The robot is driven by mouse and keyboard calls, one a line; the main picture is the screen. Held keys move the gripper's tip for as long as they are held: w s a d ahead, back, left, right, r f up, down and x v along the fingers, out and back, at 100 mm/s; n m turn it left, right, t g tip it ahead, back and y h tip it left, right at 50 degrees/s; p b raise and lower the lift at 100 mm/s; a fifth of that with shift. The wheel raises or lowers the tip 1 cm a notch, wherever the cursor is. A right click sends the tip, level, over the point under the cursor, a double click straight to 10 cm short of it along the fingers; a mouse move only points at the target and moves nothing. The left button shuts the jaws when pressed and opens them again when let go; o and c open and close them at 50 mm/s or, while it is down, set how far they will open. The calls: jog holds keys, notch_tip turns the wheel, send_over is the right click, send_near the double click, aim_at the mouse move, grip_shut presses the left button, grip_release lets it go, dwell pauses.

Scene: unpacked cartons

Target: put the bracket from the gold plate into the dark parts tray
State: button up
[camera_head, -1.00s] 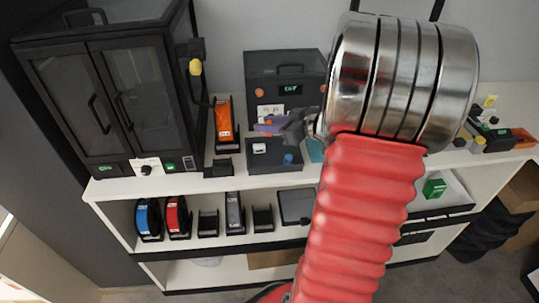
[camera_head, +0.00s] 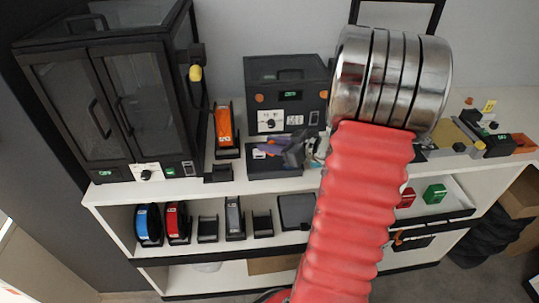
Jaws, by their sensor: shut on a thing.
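The bracket (camera_head: 268,149) is a small purple piece. My grey gripper (camera_head: 284,151) is shut on it, just left of my arm. Bracket and gripper appear over the dark parts tray (camera_head: 272,173), which lies flat on the white top shelf in front of a dark box. I cannot tell whether the bracket touches the tray. The gripper hides the tray's right part, and a small white item shows at its left. The gold plate (camera_head: 447,138) lies on the shelf at the right, partly hidden by my arm.
The dark box with dials (camera_head: 287,92) stands behind the tray. An orange spool (camera_head: 225,125) and a tall dark cabinet (camera_head: 115,100) stand to the left. The lower shelf holds blue (camera_head: 143,222) and red (camera_head: 173,221) spools and a green box (camera_head: 434,194).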

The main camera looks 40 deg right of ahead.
aim_at(271, 161)
jog(key=shift+f, duration=0.1)
jog(key=shift+f, duration=2)
jog(key=shift+f, duration=0.15)
jog(key=o, duration=1)
jog(key=shift+s+d+r, duration=0.15)
jog(key=shift+s+r, duration=0.2)
jog(key=shift+s, duration=0.05)
jog(key=v, duration=1.1)
